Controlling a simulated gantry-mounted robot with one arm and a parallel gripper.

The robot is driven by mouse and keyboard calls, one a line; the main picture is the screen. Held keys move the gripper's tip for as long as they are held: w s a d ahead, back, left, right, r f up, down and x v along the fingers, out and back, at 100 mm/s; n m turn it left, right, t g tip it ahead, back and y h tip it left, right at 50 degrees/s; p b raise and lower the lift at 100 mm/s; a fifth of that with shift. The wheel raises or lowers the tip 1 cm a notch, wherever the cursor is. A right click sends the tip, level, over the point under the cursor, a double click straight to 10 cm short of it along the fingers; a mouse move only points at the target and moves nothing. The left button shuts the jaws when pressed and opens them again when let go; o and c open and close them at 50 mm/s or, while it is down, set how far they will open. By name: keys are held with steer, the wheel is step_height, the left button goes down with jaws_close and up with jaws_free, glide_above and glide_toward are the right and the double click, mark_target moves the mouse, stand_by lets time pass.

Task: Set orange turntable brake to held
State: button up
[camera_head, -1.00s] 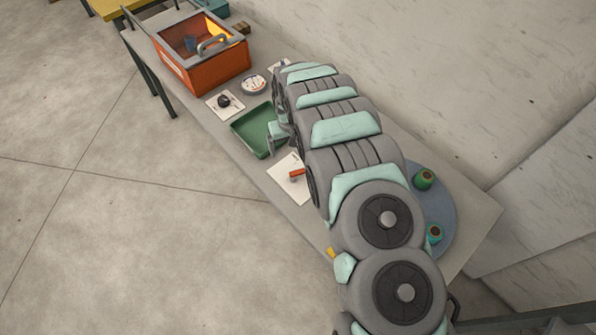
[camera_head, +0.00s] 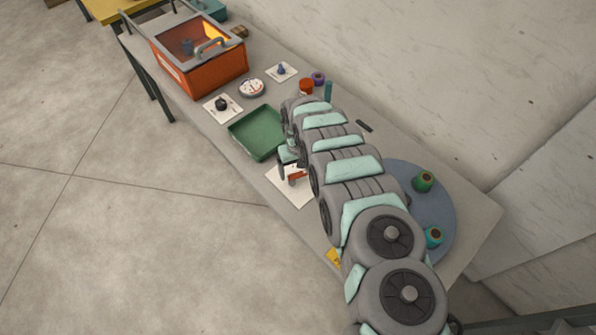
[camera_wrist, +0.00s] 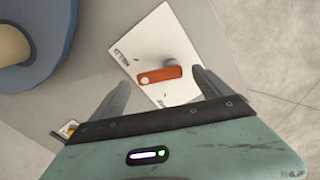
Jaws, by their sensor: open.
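The orange turntable brake lever (camera_head: 297,174) sits on a white plate (camera_head: 288,190) near the table's front edge. In the wrist view the orange lever (camera_wrist: 159,75) lies across the plate (camera_wrist: 157,38), below a grey hub. A label reading like HELD (camera_wrist: 120,55) is at the plate's left; another mark near the lower edge is partly unreadable. My gripper (camera_wrist: 162,88) is open, its fingers on either side of the lever in the picture, with no clear contact. In the head view my gripper (camera_head: 288,166) hangs by the plate and partly hides the lever.
A blue turntable (camera_head: 435,195) with green spools (camera_head: 423,181) stands at the right end. A green tray (camera_head: 257,133) lies just left of my gripper. An orange box (camera_head: 200,70), a black knob plate (camera_head: 222,105) and a dial (camera_head: 252,88) are farther left.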

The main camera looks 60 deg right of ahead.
steer(key=shift+f, duration=0.75)
steer(key=shift+c, duration=0.2)
